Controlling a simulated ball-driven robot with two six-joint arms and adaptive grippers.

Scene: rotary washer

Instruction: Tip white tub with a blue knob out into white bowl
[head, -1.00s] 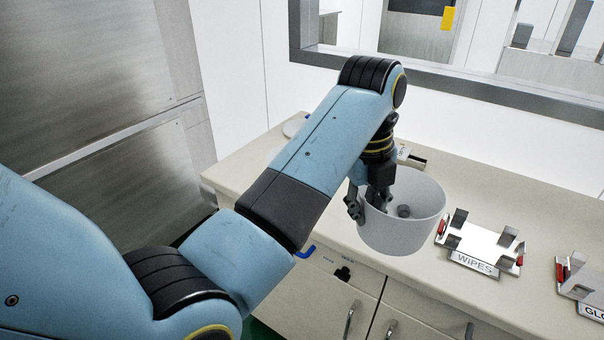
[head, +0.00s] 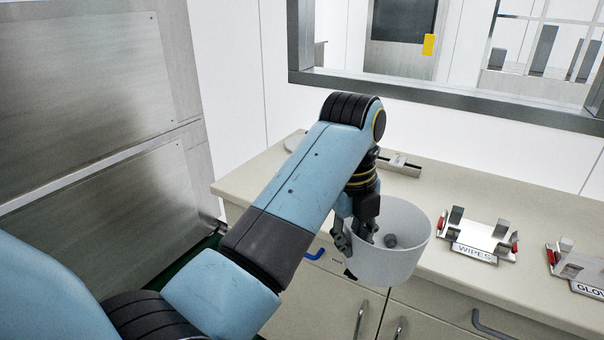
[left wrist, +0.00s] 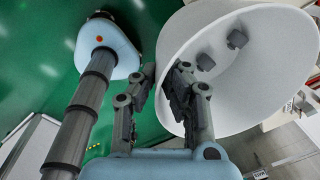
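A white round tub (head: 392,266) hangs at the counter's front edge in the head view, its open top up and slightly tilted. My left gripper (head: 355,236) pinches its left wall, one finger outside and one inside. Small grey pieces (head: 390,240) lie in the tub. In the left wrist view the tub (left wrist: 262,100) fills the upper right, with two grey pieces (left wrist: 237,39) inside and its wall between the fingers (left wrist: 160,85). No blue knob shows on the tub. A pale round thing (head: 294,140), perhaps the white bowl, is mostly hidden behind my left arm.
The beige counter (head: 470,205) has a WIPES holder (head: 478,240) right of the tub and a second labelled holder (head: 575,268) at the right edge. A small tray (head: 400,165) lies behind the gripper. A steel cabinet (head: 90,120) stands left. Cabinet handles line the counter front.

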